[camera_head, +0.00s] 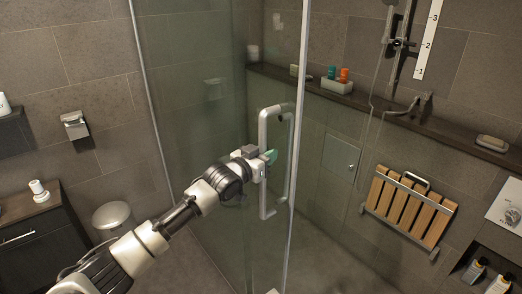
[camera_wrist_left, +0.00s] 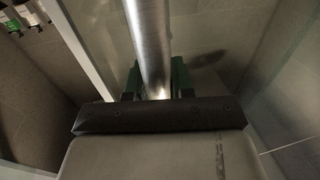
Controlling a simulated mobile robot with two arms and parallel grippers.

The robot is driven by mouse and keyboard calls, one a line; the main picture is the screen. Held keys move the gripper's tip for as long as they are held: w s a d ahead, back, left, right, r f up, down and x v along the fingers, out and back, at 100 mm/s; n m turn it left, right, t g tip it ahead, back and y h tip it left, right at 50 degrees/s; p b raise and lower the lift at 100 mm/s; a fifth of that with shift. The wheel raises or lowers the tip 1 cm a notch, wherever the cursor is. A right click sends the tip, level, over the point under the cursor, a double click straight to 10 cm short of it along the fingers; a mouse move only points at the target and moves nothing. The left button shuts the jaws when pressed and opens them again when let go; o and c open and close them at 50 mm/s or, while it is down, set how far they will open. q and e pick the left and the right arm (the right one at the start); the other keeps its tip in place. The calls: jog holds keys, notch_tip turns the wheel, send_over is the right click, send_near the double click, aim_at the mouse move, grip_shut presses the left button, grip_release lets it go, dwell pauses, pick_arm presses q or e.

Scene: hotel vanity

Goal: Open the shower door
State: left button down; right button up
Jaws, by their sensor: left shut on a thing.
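The shower door (camera_head: 277,80) is a glass panel with an upright metal edge strip at its right side. It carries a tall metal bar handle (camera_head: 264,197). My left gripper (camera_head: 268,157) is shut around the upright bar at about mid-height. In the left wrist view the handle bar (camera_wrist_left: 149,40) runs down between the two dark green fingers, and the finger tips are partly hidden. To the right of the edge strip the shower interior shows without tinted glass in front. I cannot tell how wide the door stands. My right gripper is not in view.
Inside the shower are a wooden slatted seat (camera_head: 408,208), a wall ledge with bottles (camera_head: 343,75) and a slide rail. A dark cabinet (camera_head: 30,238) and a bin (camera_head: 113,216) stand at left.

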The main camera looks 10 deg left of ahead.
pick_arm(q)
jog(key=shift+w+a+r, duration=0.1)
jog(key=shift+a+r, duration=0.15)
jog(key=c, duration=1.4)
grip_release()
jog(key=shift+w+a, duration=0.1)
jog(key=shift+o, duration=1.4)
jog(key=shift+w+a, duration=0.15)
jog(key=shift+w, duration=0.1)
jog(key=shift+o, duration=0.8)
jog(key=shift+w+a+f, duration=0.1)
jog(key=shift+w+f, duration=0.1)
jog(key=shift+w, duration=0.05)
jog(key=shift+s, duration=0.3)
jog(key=shift+s+a, duration=0.2)
jog(key=shift+s, duration=0.15)
jog(key=b+v, duration=0.2)
jog(key=v, duration=0.7)
jog(key=shift+a+b, duration=0.25)
jog(key=shift+b, duration=0.15)
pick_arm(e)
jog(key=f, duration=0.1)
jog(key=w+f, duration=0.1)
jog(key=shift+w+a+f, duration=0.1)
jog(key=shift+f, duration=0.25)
pick_arm(q)
jog(key=shift+s, duration=0.15)
